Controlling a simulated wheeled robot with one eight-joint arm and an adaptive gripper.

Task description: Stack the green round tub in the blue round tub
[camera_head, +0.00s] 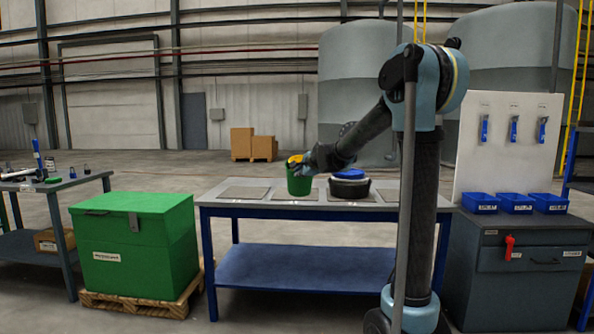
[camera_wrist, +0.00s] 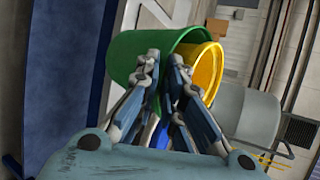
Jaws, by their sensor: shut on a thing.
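The green round tub (camera_head: 300,183) is upright at the worktable, left of its middle. A yellow round piece (camera_head: 294,160) shows at its top. In the wrist view the yellow piece (camera_wrist: 207,72) sticks out past the rim of the green tub (camera_wrist: 128,56), apparently seated in it. My gripper (camera_head: 303,165) is shut on the green tub near its rim; the fingers (camera_wrist: 162,66) also show in the wrist view. Whether the tub touches the table is unclear. A blue round thing (camera_head: 350,173), apparently the blue round tub, sits low on a dark round container (camera_head: 349,189) to the right.
The worktable (camera_head: 225,211) has flat grey panels (camera_head: 244,192) on its top. A green chest (camera_head: 137,245) stands to the left. A grey cabinet with blue bins (camera_head: 515,202) stands to the right. My arm covers the table's right end.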

